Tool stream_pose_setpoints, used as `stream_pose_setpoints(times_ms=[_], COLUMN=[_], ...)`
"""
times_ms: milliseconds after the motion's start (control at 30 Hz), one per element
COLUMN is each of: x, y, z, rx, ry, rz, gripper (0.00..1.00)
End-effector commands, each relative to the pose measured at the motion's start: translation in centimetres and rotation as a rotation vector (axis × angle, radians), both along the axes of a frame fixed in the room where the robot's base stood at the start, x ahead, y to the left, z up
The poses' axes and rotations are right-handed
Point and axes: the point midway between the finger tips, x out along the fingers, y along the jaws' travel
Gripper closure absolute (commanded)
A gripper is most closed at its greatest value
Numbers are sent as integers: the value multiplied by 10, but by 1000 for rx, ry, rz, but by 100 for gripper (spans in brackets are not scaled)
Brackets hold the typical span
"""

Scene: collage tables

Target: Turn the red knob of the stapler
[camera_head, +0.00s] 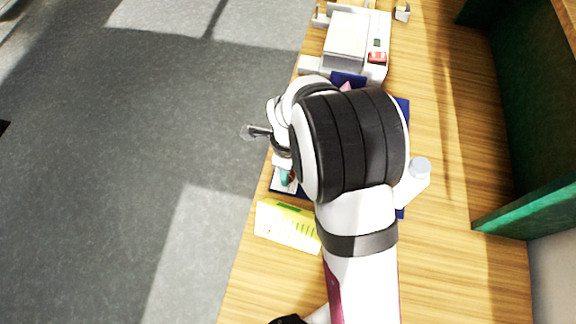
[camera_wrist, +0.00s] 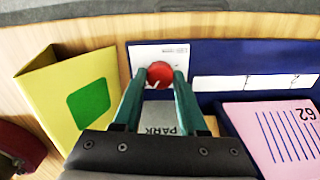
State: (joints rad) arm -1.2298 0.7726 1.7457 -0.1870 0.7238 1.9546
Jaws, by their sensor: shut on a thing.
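The red knob (camera_wrist: 160,75) is round and sits on a white panel (camera_wrist: 143,55) in the wrist view, between the tips of my gripper's teal fingers (camera_wrist: 155,85). My gripper is shut on the knob, one finger on each side of it. In the head view, a teal fingertip of my gripper (camera_head: 284,177) shows beside the white panel, near the table's left edge. My own arm hides the knob's surroundings there, so I cannot make out the whole stapler body.
A yellow folded card with a green patch (camera_wrist: 75,100) stands left of my gripper. A pink card (camera_wrist: 270,135) lies to the right, before a dark blue board (camera_wrist: 230,60). A white machine (camera_head: 345,45) stands farther along the wooden table (camera_head: 450,130). A green panel (camera_head: 530,120) borders the right.

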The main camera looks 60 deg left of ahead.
Motion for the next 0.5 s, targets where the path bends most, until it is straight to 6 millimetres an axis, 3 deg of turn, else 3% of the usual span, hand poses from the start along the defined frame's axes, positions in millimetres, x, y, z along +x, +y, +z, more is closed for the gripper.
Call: stream_pose_setpoints(times_ms=[467,500], x=[0,0], y=[0,0], z=[0,0], rx=[0,0], ry=[0,0], rz=[-13,-13], gripper=[100,57])
